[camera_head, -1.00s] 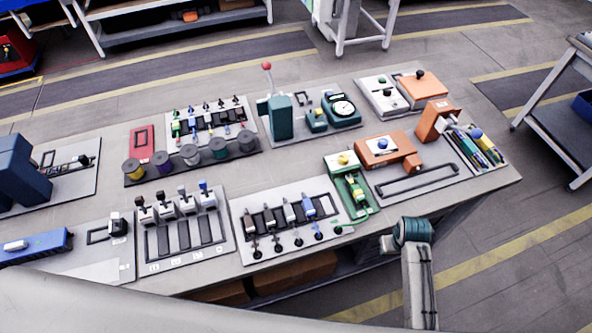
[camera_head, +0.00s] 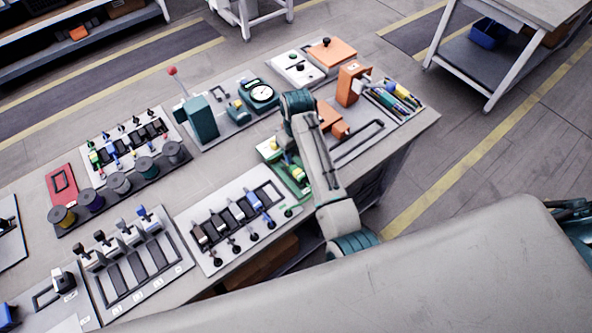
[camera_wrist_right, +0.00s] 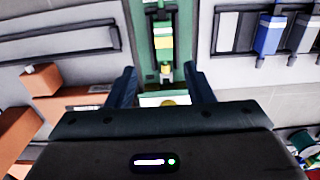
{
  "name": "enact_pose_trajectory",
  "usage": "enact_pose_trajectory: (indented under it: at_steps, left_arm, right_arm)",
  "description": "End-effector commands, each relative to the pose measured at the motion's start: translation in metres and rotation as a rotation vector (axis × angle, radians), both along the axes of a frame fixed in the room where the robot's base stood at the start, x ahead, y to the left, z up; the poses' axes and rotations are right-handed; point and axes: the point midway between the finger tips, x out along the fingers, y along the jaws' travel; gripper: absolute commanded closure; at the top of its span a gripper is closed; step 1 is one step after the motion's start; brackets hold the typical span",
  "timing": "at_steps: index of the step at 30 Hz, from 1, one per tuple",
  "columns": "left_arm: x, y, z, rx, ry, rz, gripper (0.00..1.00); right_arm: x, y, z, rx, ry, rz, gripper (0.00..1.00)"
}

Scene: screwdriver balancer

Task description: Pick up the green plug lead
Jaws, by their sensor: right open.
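The green plug lead (camera_head: 298,174) lies on a green stand at the near side of the bench, partly covered by my right arm in the head view. In the right wrist view a green and pale yellow plug (camera_wrist_right: 162,38) stands in a green channel, just beyond the fingertips. My right gripper (camera_wrist_right: 163,82) is open, with its two dark fingers either side of the stand's line and nothing seen held between them. In the head view its fingers are mostly hidden by my arm. My left gripper is out of view.
Left of the stand is a panel of plugs and sockets (camera_head: 240,220). An orange block (camera_head: 352,82) and a tray of coloured pens (camera_head: 396,97) stand to the right. A teal gauge (camera_head: 260,94) is behind. Spools (camera_head: 119,183) stand at left.

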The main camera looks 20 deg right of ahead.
Motion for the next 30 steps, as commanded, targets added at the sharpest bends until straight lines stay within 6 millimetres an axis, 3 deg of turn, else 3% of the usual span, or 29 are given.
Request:
enact_pose_trajectory:
  at_steps: [11,14,19,28,30]
  left_arm:
    - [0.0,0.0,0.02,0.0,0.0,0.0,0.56]
    - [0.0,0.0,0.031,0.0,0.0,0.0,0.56]
    - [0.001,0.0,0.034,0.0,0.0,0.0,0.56]
    - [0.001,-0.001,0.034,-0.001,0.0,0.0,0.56]
    - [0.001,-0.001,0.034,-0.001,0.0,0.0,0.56]
  right_arm:
    - [-0.004,0.002,-0.034,0.0,0.002,0.0,0.53]
    - [-0.008,0.004,-0.049,0.001,0.004,0.0,0.53]
    - [-0.008,0.004,-0.072,-0.001,0.002,-0.001,0.53]
    - [-0.007,0.004,-0.077,0.0,-0.001,-0.001,0.53]
    - [-0.007,0.004,-0.077,0.0,-0.001,-0.001,0.65]
